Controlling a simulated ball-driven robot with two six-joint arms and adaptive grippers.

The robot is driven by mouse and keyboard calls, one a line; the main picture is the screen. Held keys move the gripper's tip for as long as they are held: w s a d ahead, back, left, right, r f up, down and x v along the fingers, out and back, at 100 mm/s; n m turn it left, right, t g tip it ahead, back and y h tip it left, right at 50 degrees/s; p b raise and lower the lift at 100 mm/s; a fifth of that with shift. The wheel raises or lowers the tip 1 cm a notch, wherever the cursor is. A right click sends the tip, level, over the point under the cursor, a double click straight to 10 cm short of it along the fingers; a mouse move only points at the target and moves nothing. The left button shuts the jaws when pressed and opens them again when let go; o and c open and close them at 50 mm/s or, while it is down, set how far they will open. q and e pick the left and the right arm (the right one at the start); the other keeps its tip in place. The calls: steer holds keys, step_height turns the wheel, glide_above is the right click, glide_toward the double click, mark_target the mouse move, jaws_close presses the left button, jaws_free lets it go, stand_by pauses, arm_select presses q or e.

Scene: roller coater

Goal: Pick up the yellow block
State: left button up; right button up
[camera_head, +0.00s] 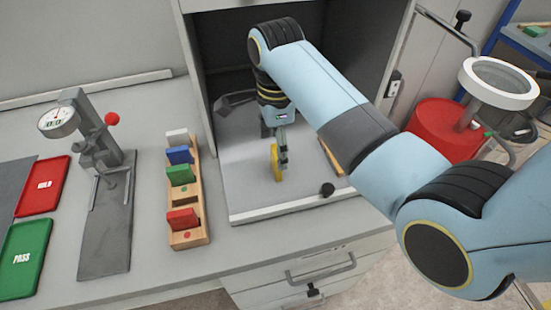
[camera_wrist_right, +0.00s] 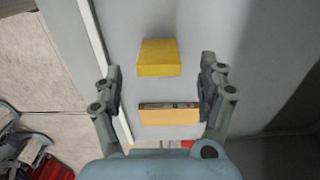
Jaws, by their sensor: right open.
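The yellow block (camera_head: 277,162) stands on the light floor of the open cabinet bay in the head view. My right gripper (camera_head: 281,150) points down at it, with a finger right beside the block. In the right wrist view the yellow block (camera_wrist_right: 157,58) shows in the gap between the two spread fingers (camera_wrist_right: 160,72), with space on both sides. The jaws are open and hold nothing. I cannot tell whether the fingertips reach down to block height. My left gripper is not in view.
Left of the bay are a wooden rack (camera_head: 188,211) with coloured blocks, a gauge stand (camera_head: 104,220), and red (camera_head: 44,187) and green (camera_head: 25,258) trays.

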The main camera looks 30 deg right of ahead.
step_height(320, 180, down, 2)
steer(key=shift+s+f, duration=0.1)
steer(key=shift+f, duration=0.5)
steer(key=shift+c, duration=0.5)
steer(key=c, duration=0.4)
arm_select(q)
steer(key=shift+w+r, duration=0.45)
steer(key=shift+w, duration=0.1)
arm_select(e)
steer(key=c, duration=0.7)
